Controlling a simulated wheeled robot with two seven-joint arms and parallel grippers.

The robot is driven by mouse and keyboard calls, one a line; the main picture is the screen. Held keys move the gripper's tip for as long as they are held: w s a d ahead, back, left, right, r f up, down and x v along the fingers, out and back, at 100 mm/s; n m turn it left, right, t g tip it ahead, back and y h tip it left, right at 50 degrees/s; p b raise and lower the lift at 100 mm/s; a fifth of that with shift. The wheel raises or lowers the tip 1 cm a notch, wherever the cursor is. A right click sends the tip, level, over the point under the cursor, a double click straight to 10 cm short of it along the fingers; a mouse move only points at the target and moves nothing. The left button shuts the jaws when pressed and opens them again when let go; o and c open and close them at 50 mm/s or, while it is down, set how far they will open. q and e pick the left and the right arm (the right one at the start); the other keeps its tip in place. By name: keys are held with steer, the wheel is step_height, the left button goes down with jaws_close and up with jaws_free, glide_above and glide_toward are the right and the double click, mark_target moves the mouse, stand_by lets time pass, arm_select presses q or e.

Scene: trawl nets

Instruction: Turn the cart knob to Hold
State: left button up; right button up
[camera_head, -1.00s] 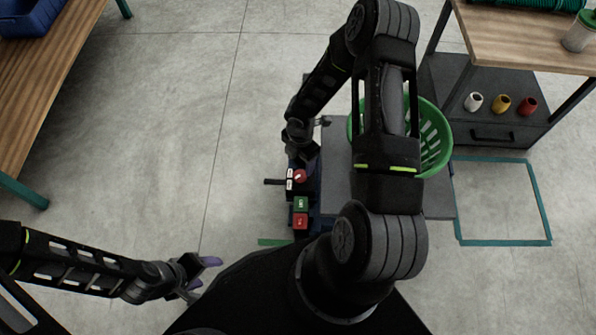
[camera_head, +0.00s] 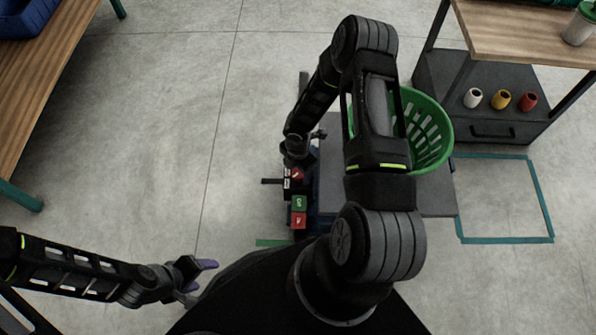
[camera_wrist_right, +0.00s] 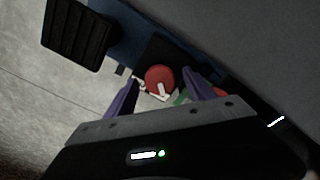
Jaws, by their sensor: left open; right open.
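The cart knob is a round red dial with a white pointer mark (camera_wrist_right: 159,80). In the head view the knob (camera_head: 297,174) sits on the cart's control panel, above a green button (camera_head: 299,203) and a red button (camera_head: 298,220). My right gripper (camera_wrist_right: 155,92) is open, with its purple fingers on either side of the knob in the right wrist view. I cannot tell whether the fingers touch it. White labels beside the knob are partly hidden and too small to read. My left gripper (camera_head: 202,276) is open and empty over the floor at lower left.
The grey cart (camera_head: 436,196) carries a green basket (camera_head: 436,130), partly behind my right arm. A shelf unit (camera_head: 480,75) with white, yellow and red spools stands at upper right. A wooden bench (camera_head: 40,85) is at left. Floor between bench and cart is clear.

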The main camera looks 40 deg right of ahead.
steer(key=c, duration=1.4)
